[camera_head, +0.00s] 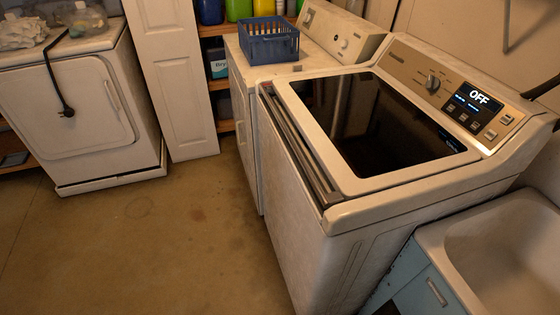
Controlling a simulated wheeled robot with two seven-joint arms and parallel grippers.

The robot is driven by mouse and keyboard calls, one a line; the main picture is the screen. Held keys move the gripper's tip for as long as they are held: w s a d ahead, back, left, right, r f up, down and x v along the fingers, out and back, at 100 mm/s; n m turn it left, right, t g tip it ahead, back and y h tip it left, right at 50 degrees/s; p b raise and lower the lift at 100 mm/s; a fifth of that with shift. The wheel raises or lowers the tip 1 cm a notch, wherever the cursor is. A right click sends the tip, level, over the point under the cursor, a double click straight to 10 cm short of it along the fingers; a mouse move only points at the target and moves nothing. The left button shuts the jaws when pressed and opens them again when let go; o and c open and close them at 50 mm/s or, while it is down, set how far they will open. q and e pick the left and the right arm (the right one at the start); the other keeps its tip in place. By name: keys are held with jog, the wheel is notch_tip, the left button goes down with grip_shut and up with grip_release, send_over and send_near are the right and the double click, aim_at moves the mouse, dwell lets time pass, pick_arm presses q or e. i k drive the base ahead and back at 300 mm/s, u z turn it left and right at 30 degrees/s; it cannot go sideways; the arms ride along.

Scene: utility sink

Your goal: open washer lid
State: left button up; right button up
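The washer (295,220) stands right of the middle, a white top-loader. Its lid (375,125) lies flat and closed, with a dark glass panel in a white frame. A long dark strip (300,145), which looks like a handle, runs along the lid's front edge. The control panel (475,95) at the back has a knob and a display reading OFF. Neither of my grippers shows in the head view.
A utility sink (480,235) over a blue cabinet (425,290) adjoins the washer at right. A second white machine (245,115) beside it carries a blue basket (268,40). A dryer-like appliance (85,105) stands at left. The floor (170,230) before the washer is clear.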

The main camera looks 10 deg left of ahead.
aim_at(366, 135)
jog(key=k, duration=0.3)
jog(key=u, duration=1.35)
jog(key=i, duration=2.9)
jog(key=z, duration=3.45)
